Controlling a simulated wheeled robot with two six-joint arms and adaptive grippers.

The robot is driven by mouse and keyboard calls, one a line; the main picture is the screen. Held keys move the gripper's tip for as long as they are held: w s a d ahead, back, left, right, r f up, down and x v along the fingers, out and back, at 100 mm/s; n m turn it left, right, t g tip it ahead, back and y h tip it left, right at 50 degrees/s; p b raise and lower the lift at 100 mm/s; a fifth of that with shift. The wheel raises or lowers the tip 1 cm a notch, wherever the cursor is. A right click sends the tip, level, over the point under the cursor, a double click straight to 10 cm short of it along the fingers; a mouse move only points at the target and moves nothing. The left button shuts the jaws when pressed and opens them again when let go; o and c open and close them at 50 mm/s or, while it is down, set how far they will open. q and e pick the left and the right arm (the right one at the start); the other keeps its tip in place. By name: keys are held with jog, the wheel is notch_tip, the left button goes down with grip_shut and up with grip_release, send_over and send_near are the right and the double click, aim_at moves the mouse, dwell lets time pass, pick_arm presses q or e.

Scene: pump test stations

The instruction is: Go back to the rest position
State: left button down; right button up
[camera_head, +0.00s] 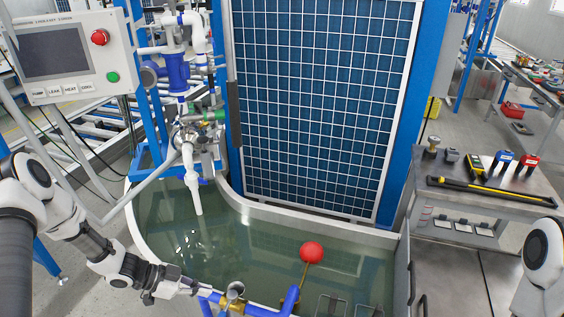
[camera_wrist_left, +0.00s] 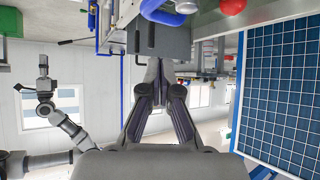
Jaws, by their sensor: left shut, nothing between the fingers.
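My left gripper (camera_head: 190,287) is low in the head view, over the near rim of the water tank (camera_head: 233,196), beside the blue pipe with a metal funnel-like fitting (camera_head: 235,291). In the left wrist view its two dark fingers (camera_wrist_left: 158,66) come together at the tips, shut with nothing visible between them. My right arm shows only as a white link (camera_head: 543,257) at the right edge of the head view. My right gripper is not seen there.
A red ball on a rod (camera_head: 312,252) stands over the water. A white pipe (camera_head: 191,175) hangs into the tank. A control panel (camera_head: 70,55) is at upper left. A tall blue grid panel (camera_head: 325,100) stands behind. A tool bench (camera_head: 480,205) is right.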

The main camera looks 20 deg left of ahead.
pick_arm(q)
jog(key=shift+m+g, duration=0.6)
jog(key=shift+g, duration=0.3)
jog(key=d+f, duration=0.1)
jog(key=d, duration=0.1)
jog(key=s+d+f+b, duration=0.1)
jog(key=shift+d+f, duration=0.3)
jog(key=shift+d, duration=0.05)
jog(key=s+d+f+n+g+y+b, duration=0.1)
jog(key=s+d+f+n, duration=0.25)
jog(key=d, duration=0.35)
jog(key=s+d+f+n+g+b, duration=0.1)
jog(key=s+d+f+n, duration=0.1)
jog(key=s+d, duration=0.45)
jog(key=s+a+n+g+y, duration=0.1)
jog(key=s+a+n+y, duration=0.5)
jog(key=s+n+y, duration=0.2)
jog(key=shift+s+f+g, duration=0.3)
jog(key=shift+s+f, duration=0.15)
jog(key=shift+s, duration=0.05)
